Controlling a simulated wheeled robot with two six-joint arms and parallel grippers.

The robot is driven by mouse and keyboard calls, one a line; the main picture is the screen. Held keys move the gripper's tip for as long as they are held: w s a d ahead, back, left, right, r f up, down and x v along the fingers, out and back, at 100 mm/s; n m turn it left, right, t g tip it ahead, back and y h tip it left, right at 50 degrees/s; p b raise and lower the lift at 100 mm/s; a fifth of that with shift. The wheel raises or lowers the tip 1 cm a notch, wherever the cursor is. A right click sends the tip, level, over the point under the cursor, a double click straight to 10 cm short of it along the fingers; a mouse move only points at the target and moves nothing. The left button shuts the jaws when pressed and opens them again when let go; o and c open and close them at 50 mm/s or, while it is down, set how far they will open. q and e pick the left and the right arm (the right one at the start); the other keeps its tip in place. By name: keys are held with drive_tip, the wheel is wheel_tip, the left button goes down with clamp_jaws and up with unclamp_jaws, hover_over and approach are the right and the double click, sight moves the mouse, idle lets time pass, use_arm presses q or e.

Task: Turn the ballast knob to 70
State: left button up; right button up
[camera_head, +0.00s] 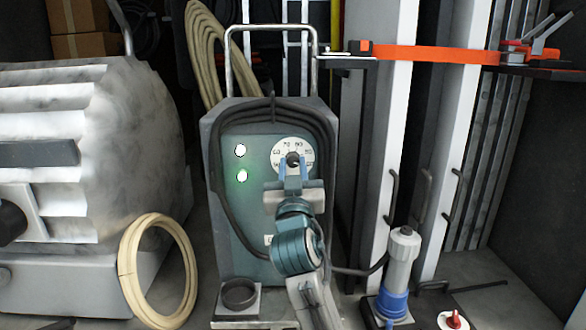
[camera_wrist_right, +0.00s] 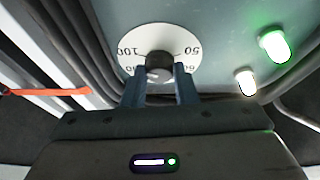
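The ballast knob (camera_head: 293,160) is a small dark round knob at the centre of a white numbered dial (camera_head: 302,146) on the front of the grey-green ballast box (camera_head: 258,135). In the right wrist view the knob (camera_wrist_right: 159,66) sits between my fingers, which appear to touch its two sides. The dial (camera_wrist_right: 183,44) shows 100 at left and 50 at right there. My right gripper (camera_head: 293,168) is shut on the knob from the front. The knob's pointer direction is too small to read. My left gripper is not in view.
Two lit lamps (camera_head: 241,151) are left of the dial. A black cable (camera_head: 218,190) hangs around the box front. A grey and blue connector (camera_head: 398,270) stands at right.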

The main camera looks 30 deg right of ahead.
drive_tip(key=c, duration=0.3)
drive_tip(key=shift+c, duration=0.2)
